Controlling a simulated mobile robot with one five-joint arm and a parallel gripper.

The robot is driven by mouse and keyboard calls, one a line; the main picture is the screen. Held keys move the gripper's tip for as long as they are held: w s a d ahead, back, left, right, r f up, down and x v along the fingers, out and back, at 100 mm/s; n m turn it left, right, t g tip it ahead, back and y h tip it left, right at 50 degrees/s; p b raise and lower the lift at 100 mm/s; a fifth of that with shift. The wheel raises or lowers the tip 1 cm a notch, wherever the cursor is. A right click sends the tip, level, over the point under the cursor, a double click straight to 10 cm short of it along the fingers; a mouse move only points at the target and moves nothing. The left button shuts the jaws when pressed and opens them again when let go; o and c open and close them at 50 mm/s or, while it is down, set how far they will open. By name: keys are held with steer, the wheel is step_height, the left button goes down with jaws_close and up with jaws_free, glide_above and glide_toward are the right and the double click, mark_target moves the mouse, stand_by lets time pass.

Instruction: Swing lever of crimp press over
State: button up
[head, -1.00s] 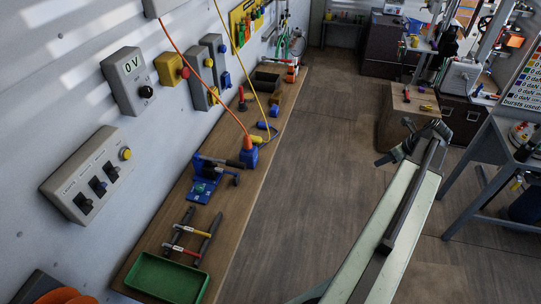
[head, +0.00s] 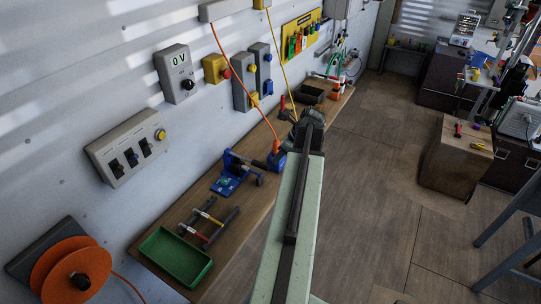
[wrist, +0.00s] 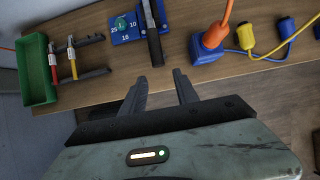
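In the head view my arm hides most of the gripper.
Switch boxes (head: 127,147) hang on the wall. Floor before the bench is clear.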

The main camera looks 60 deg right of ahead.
mark_target(270, 167)
steer(key=shift+w+a+r, duration=0.15)
steer(key=shift+w+a, duration=0.1)
steer(key=shift+a, duration=0.15)
steer(key=shift+o, duration=0.8)
steer(key=b+x, duration=0.2)
steer(key=x, duration=0.1)
steer(key=b+x, duration=0.5)
steer(key=shift+s+d+f+b, duration=0.1)
steer(key=shift+d+f+b, duration=0.15)
steer(key=shift+f+b, duration=0.2)
steer(key=shift+c, duration=0.3)
steer(key=c, duration=0.9)
